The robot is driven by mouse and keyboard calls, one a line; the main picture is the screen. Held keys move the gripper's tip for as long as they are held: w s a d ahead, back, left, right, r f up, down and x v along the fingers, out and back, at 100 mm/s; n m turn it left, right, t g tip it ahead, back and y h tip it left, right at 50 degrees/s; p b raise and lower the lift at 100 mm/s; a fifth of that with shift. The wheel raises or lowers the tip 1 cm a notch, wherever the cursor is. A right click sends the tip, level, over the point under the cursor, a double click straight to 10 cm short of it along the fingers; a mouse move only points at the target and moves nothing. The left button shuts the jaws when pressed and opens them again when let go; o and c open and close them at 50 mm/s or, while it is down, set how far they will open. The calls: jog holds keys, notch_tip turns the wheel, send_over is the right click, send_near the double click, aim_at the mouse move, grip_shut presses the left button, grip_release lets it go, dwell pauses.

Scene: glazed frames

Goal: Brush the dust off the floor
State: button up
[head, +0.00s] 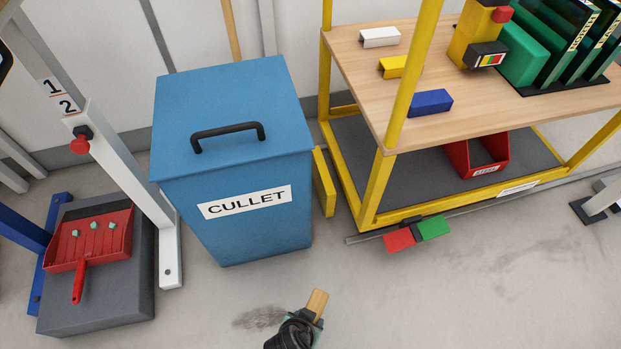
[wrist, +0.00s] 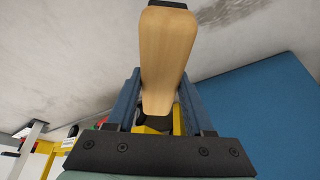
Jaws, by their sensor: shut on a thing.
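My gripper (head: 296,332) is at the bottom middle of the head view, low in front of the blue bin. It is shut on a wooden-handled brush (head: 317,303). In the wrist view the pale wooden handle (wrist: 167,50) stands between the two fingers of my gripper (wrist: 162,105), with a black part at its far end. The bristles are not clearly visible. A dark dust patch (head: 258,317) lies on the grey floor just left of my gripper. It also shows as a grey smudge (wrist: 228,10) beyond the handle in the wrist view. I cannot tell whether the brush touches the floor.
The blue CULLET bin (head: 230,145) stands right behind. A red dustpan (head: 92,240) with several greenish bits rests on a grey block (head: 120,313) at left. The front-right floor is clear.

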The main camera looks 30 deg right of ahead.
jog(key=shift+s+f, duration=0.3)
jog(key=shift+f, duration=0.4)
notch_tip(320, 180, down, 4)
jog(key=b, duration=0.5)
jog(key=shift+f, duration=0.2)
